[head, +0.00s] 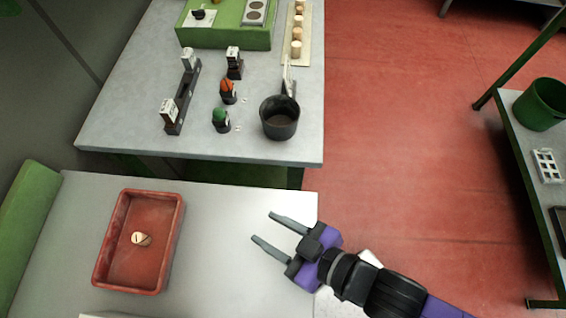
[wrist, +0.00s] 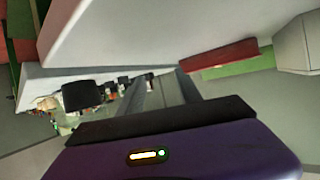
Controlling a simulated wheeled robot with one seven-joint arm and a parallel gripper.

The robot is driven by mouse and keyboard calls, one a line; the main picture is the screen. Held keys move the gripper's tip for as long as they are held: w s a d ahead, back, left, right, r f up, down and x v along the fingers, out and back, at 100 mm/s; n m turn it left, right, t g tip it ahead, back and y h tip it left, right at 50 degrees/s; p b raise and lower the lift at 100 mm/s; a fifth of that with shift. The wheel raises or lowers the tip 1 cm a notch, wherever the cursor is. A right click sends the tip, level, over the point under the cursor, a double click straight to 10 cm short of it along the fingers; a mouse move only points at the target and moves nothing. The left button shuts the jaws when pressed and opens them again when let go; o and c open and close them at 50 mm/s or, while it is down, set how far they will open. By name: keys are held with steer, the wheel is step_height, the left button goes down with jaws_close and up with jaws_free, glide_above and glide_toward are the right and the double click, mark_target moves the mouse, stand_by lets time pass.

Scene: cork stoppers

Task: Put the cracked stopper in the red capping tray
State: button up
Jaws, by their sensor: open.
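The red capping tray (head: 126,278) lies on the near pale table, left of my gripper. One light cork stopper (head: 141,239) with a dark line across its top, which looks like a crack, lies inside on the tray's floor, near the middle. My gripper (head: 262,228) is open and empty, right of the tray and apart from it, by the table's right side. In the wrist view the tray shows as a red side wall (wrist: 222,59), with the stopper hidden. My gripper's fingers (wrist: 160,84) also show there with nothing between them.
On the far table, several stoppers (head: 296,47) stand in a row on a pale board. A dark pot (head: 280,118), small bottles with green (head: 221,120) and orange tops (head: 228,91), and a dark rack (head: 182,98) stand there. The near table is clear between tray and gripper.

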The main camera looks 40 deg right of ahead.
steer(key=s+d+r+m+t+h, duration=0.2)
steer(key=s+d+r+m+h, duration=0.1)
steer(key=s+d+r, duration=0.4)
steer(key=s+d+h, duration=0.1)
steer(key=s+d, duration=0.2)
steer(key=d, duration=0.1)
steer(key=shift+s+d+r+m, duration=0.2)
steer(key=shift+d+m, duration=0.1)
steer(key=shift+d, duration=0.1)
